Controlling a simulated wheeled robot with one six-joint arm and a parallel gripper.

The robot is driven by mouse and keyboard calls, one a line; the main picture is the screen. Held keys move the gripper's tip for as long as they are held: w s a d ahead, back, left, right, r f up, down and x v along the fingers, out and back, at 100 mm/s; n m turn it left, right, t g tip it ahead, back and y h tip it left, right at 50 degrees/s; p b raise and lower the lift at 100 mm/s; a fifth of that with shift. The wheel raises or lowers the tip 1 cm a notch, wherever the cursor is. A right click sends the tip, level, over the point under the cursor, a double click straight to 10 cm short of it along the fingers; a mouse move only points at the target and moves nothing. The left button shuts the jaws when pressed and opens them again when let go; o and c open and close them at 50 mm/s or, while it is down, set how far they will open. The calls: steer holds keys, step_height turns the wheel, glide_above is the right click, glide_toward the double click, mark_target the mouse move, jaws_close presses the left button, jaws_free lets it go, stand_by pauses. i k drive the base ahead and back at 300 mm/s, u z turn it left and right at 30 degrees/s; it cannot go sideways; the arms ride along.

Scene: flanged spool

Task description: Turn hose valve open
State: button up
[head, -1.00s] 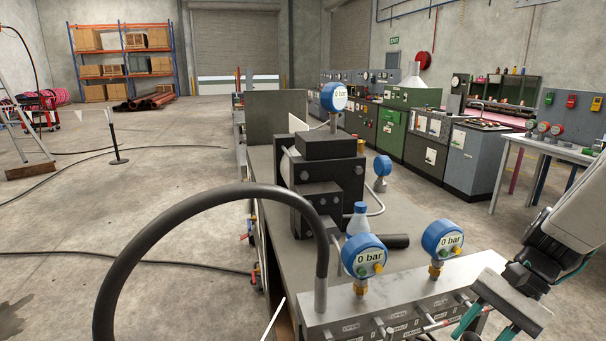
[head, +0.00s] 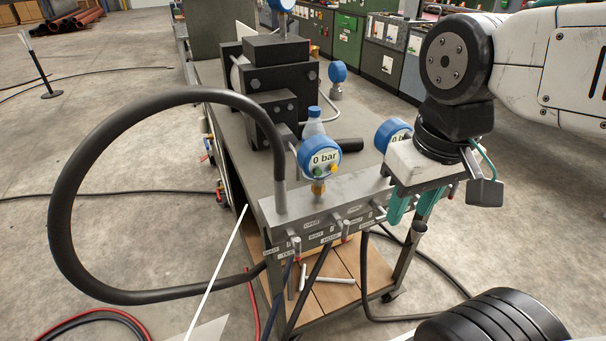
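A grey manifold block (head: 335,207) sits along the near edge of the bench, with small labels reading OPEN and SHUT on its front. Several valve levers stick out there, including a left one (head: 296,246) and a middle one (head: 345,227). The smaller name labels are too blurred to tell which valve is the hose valve. My gripper (head: 410,220) points down at the manifold's right end, its two teal fingers apart with a gap between them. It hides part of that end, and I cannot tell whether it touches a lever there.
A thick black hose (head: 66,205) loops out left from the manifold top. Two blue gauges, a left one (head: 319,157) reading 0 bar and a right one (head: 393,136), stand above the manifold. A dark pump block (head: 275,90) and a bottle (head: 313,122) are behind. Hoses cross the floor.

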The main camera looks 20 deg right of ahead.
mark_target(343, 229)
steer(key=u, duration=0.6)
steer(key=k, duration=1.1)
steer(key=z, duration=1)
